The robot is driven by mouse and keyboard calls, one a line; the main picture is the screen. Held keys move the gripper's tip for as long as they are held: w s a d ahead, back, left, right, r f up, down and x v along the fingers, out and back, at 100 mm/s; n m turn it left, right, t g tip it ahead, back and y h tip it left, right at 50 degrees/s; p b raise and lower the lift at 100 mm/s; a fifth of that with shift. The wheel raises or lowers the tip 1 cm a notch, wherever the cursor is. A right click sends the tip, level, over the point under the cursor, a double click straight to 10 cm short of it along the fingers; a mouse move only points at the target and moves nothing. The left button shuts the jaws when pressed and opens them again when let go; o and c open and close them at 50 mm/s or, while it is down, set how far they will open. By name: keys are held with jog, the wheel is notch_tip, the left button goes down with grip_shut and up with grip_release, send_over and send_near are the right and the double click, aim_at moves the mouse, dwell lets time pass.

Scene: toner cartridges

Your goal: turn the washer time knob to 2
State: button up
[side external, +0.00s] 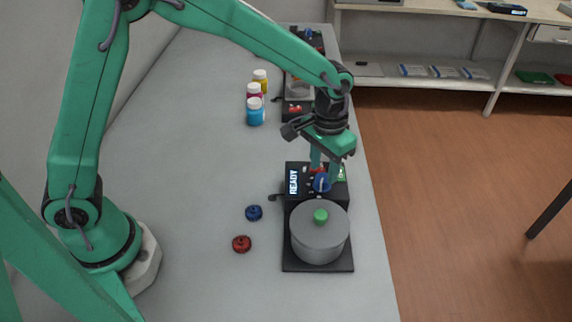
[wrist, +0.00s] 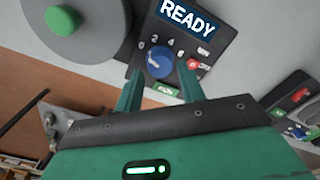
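The washer (side external: 288,262) is a black unit with a grey round drum (side external: 318,235) and a green lid handle (side external: 320,216). Its panel has a lit READY display (wrist: 187,16). The blue time knob (side external: 321,183) also shows in the wrist view (wrist: 159,62), with small numbers along its far side. A pale mark shows on the knob, but I cannot tell which number it points at. My gripper (side external: 324,164) is open. In the wrist view its two fingers (wrist: 158,80) are apart, with the knob framed between and just beyond the tips. I cannot tell if they touch it.
A red button (wrist: 192,64) and a green button (wrist: 166,89) sit close to the knob. A loose blue cap (side external: 254,213) and red cap (side external: 241,244) lie left of the washer. Bottles (side external: 255,112) and another black device (side external: 297,111) stand farther back.

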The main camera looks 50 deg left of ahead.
jog(key=shift+f, duration=1.25)
jog(key=c, duration=0.7)
jog(key=shift+m, duration=0.3)
jog(key=m, duration=0.3)
jog(key=shift+r+m, duration=0.1)
jog(key=shift+m, duration=2)
